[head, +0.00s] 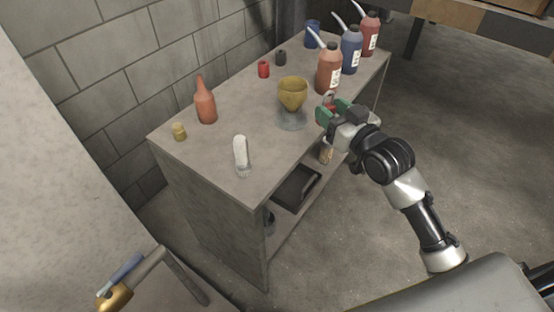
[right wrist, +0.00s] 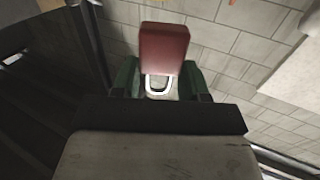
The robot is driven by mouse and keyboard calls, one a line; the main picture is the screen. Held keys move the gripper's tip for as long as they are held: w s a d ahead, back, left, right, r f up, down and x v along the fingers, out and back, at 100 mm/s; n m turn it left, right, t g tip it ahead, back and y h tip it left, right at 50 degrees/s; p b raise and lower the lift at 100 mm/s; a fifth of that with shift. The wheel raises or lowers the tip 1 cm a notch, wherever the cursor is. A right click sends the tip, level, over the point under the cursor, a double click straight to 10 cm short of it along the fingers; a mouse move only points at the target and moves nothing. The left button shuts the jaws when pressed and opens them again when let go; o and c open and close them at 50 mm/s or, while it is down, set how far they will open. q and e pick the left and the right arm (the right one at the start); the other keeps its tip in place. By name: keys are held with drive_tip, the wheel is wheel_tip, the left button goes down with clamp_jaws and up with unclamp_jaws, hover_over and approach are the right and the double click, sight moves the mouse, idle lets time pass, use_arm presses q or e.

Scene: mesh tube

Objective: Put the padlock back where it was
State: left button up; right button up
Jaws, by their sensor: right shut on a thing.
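My right gripper (head: 334,112) is at the front edge of the workbench (head: 215,158), near the right bottles. Its green-padded fingers are shut on the red padlock. In the right wrist view the padlock (right wrist: 164,48) shows a dark red body, with its pale U-shaped shackle between the green fingers (right wrist: 160,82). In the head view the gripper hides most of the padlock. My left gripper is not in view.
The bench's left-middle top is fairly clear.

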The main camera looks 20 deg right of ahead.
drive_tip(key=shift+w+d+f, duration=0.15)
drive_tip(key=shift+w+f, duration=0.05)
drive_tip(key=shift+w, duration=0.1)
drive_tip(key=w+a+f, duration=0.2)
drive_tip(key=a, duration=0.1)
drive_tip(key=w+a+f+b, duration=0.1)
drive_tip(key=w+a+f, duration=0.1)
drive_tip(key=a, duration=0.1)
drive_tip(key=w+a+f, duration=0.2)
drive_tip(key=a, duration=0.1)
drive_tip(key=shift+a+f+b, duration=0.25)
drive_tip(key=shift+a+b, duration=0.1)
drive_tip(key=shift+b, duration=0.05)
wheel_tip(320, 180, down, 3)
drive_tip(key=shift+f+b, duration=0.1)
drive_tip(key=shift+b, duration=0.35)
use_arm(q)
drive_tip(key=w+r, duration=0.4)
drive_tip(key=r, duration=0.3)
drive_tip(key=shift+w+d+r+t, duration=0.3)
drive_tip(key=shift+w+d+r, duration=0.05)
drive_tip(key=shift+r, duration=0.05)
use_arm(e)
drive_tip(key=shift+f, duration=0.45)
drive_tip(key=shift+f, duration=0.2)
drive_tip(key=o, duration=1)
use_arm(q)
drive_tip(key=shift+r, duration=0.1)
use_arm(e)
drive_tip(key=shift+o, duration=0.2)
